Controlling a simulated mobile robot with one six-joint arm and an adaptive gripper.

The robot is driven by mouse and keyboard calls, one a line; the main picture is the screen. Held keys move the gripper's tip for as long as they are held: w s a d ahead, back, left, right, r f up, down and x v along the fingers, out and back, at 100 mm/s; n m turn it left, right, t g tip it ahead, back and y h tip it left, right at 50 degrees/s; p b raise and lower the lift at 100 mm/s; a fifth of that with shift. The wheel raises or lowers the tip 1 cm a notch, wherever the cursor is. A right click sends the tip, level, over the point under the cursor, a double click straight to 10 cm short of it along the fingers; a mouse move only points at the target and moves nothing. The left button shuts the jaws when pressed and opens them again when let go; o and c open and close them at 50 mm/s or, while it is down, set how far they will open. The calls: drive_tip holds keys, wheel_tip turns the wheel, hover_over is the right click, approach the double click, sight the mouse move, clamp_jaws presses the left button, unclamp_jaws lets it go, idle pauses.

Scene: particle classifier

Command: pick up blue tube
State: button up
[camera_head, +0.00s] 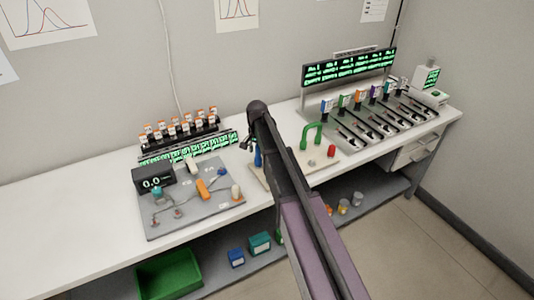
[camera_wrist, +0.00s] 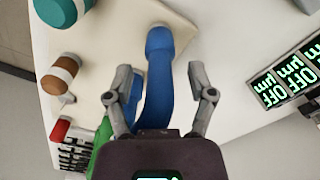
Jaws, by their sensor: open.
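The blue tube (camera_wrist: 157,90) is a curved tube with a wider round end, seen in the wrist view over a cream board (camera_wrist: 115,42). My gripper (camera_wrist: 160,74) is open, with one finger on each side of the tube. A gap shows beside the right finger; the left finger is close to the blue, and I cannot tell whether it touches. The tube's near end is hidden behind the gripper body. In the head view, the blue tube (camera_head: 258,158) shows as a small strip beside my gripper (camera_head: 248,143), which my arm partly hides.
A green curved tube (camera_head: 311,133) and a red piece (camera_head: 331,151) stand right of my arm. A grey panel with fittings (camera_head: 200,208) lies left. A vial rack (camera_head: 180,130) stands behind it. A row of slotted stations (camera_head: 372,118) fills the right bench.

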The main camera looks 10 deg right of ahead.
idle(0.3)
clamp_jaws()
drive_tip(key=shift+r, duration=0.15)
idle(0.3)
wheel_tip(320, 180, up, 10)
drive_tip(key=p, duration=1)
idle(0.6)
